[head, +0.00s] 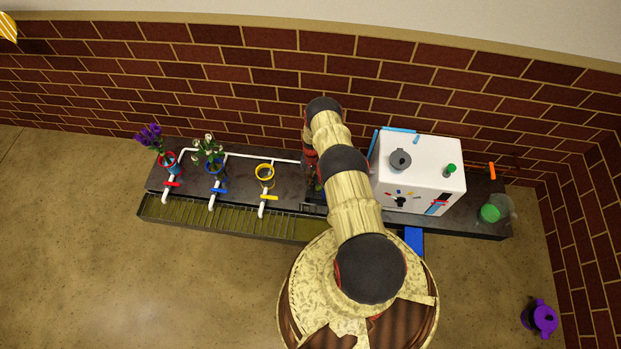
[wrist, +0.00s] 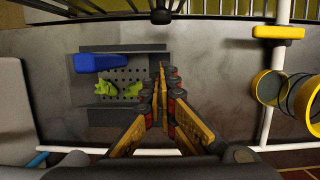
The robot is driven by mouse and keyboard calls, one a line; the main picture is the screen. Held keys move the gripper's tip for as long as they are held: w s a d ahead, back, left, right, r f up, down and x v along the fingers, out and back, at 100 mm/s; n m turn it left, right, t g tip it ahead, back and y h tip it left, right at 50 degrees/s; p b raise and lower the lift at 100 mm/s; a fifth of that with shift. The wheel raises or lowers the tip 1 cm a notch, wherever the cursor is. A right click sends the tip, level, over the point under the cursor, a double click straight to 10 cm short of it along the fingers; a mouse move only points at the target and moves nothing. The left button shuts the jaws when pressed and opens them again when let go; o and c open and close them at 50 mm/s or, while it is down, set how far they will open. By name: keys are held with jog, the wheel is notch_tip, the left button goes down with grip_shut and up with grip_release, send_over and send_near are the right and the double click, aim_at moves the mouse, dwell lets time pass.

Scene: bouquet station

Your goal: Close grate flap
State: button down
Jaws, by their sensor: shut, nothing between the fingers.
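In the wrist view a grey rectangular recess (wrist: 78,104) in the counter has a perforated grate floor (wrist: 142,75). A blue block (wrist: 100,62) and crumpled green bits (wrist: 118,90) lie in it. My gripper (wrist: 162,72) is shut and empty, its fingertips over the right edge of the recess. I cannot tell whether they touch it. Dark bars (wrist: 160,12) cross the top edge of the wrist view above the trough. I cannot tell for certain which part is the grate flap. In the head view my arm hides the gripper and most of this area.
A white box (head: 445,165) stands right of my arm. White pipes, a yellow ring (head: 265,171) and two flower holders with purple flowers (head: 149,137) and white flowers (head: 207,146) are to the left. A barred trough (head: 225,218) runs along the front. A brick wall stands behind.

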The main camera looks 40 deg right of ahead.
jog(key=shift+s+a+r, duration=0.2)
jog(key=shift+s+a, duration=1.1)
jog(key=shift+a, duration=0.15)
jog(key=shift+s+a+r+h+p, duration=0.2)
jog(key=shift+h+p, duration=0.1)
jog(key=shift+p, duration=0.2)
